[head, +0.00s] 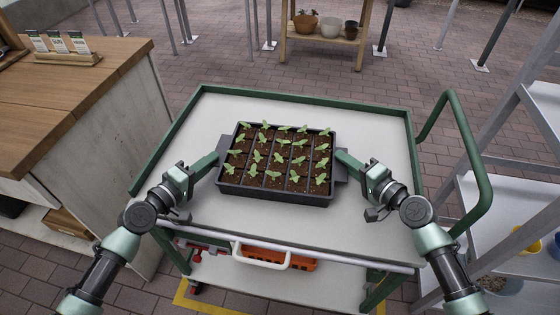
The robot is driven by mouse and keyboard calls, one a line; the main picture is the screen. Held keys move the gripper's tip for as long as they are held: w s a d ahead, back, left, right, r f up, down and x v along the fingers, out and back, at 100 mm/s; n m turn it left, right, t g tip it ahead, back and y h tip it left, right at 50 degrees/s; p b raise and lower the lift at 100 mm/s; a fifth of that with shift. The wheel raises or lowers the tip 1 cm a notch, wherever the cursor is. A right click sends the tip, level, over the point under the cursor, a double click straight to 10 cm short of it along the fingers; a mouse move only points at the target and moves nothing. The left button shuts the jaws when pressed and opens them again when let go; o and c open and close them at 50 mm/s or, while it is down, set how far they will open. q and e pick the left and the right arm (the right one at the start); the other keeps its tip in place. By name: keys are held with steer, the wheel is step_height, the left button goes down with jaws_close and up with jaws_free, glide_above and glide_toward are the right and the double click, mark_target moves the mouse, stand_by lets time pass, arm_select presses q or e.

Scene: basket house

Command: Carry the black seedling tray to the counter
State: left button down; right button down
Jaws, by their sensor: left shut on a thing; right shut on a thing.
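The black seedling tray (275,194) holds dark soil and several rows of small green seedlings. It is over the white top of a green-framed cart (370,112); I cannot tell whether it touches the top. My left gripper (217,159) is shut on the tray's left handle tab. My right gripper (340,157) is shut on its right handle tab. The fingertips are partly hidden against the tabs. A wooden-topped counter (75,92) stands to the left of the cart.
Seed packets in a wooden holder (62,59) stand on the counter's far part; its nearer top is clear. The cart has a raised green rim and a looped handle (478,165) at right. A grey shelf rack (515,110) stands further right. A potted-plant bench (325,45) is behind.

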steer(key=shift+s+a+f, duration=0.1)
steer(key=shift+f, duration=0.1)
